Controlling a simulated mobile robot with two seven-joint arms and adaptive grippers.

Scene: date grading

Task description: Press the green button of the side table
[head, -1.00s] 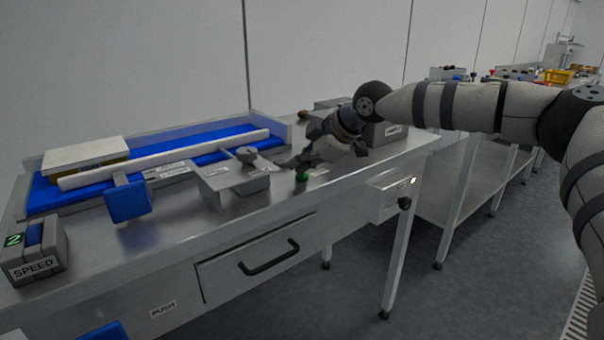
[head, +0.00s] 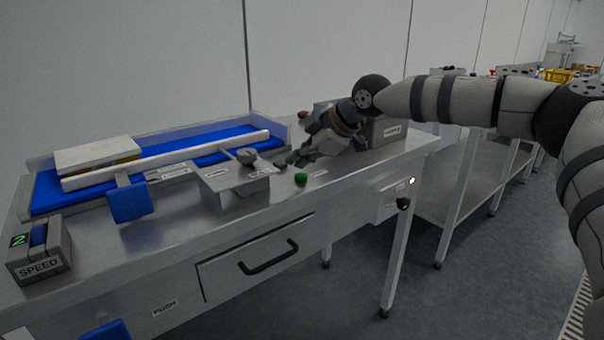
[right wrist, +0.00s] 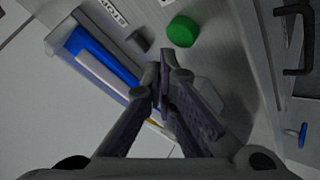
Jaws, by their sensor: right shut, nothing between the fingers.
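The green button (head: 300,179) stands on the metal side table (head: 245,228), near its front edge and right of a raised metal bracket. It also shows in the right wrist view (right wrist: 183,31), just beyond my fingertips. My right gripper (head: 284,163) is shut and empty. It is tilted down over the table, its tips behind and a little left of the button in the head view. In the right wrist view the closed fingertips (right wrist: 165,52) point toward the button, with a small gap in the picture; I cannot tell their exact height. My left gripper is not in view.
A metal bracket with a round knob (head: 246,156) stands left of the button. A blue conveyor (head: 50,196) with a white bar lies behind. A SPEED box (head: 38,252) stands at the left end, and a drawer handle (head: 268,258) sticks out in front.

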